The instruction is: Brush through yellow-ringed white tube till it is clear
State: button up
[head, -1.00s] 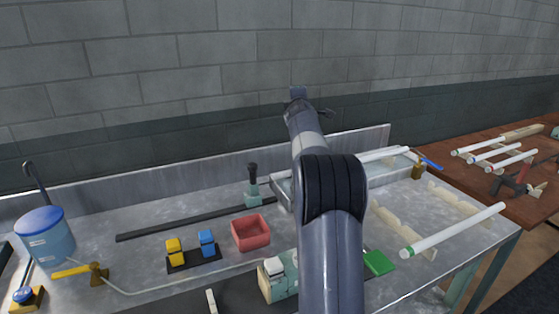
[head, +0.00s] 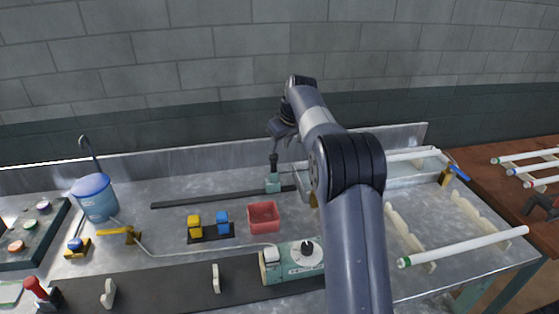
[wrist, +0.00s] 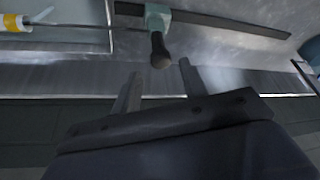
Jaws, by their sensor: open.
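A teal block with an upright black-knobbed handle (head: 273,163) stands at the end of the dark rail. In the wrist view, the black knob (wrist: 160,52) is just ahead of my gripper fingers, near the gap between them. My gripper (head: 284,132) is open and empty, above and close to the knob; it also shows in the wrist view (wrist: 158,82). A thin rod (wrist: 75,25) runs from the teal block towards a white tube with a yellow ring (wrist: 18,22). A white tube (head: 412,154) lies in the metal tray, partly behind my arm. The brush head is hidden.
The dark rail (head: 215,198) runs left of the block. A red box (head: 263,217), yellow and blue blocks, and a teal device with a dial (head: 292,262) stand in front. A green-tipped white tube (head: 465,246) rests on wooden supports. A blue bucket (head: 95,198) stands left.

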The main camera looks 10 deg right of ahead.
aim_at(276, 157)
jog(key=p+x, duration=0.1)
jog(key=x, duration=0.8)
jog(key=shift+w+f, duration=0.2)
jog(key=shift+f, duration=0.05)
grip_shut()
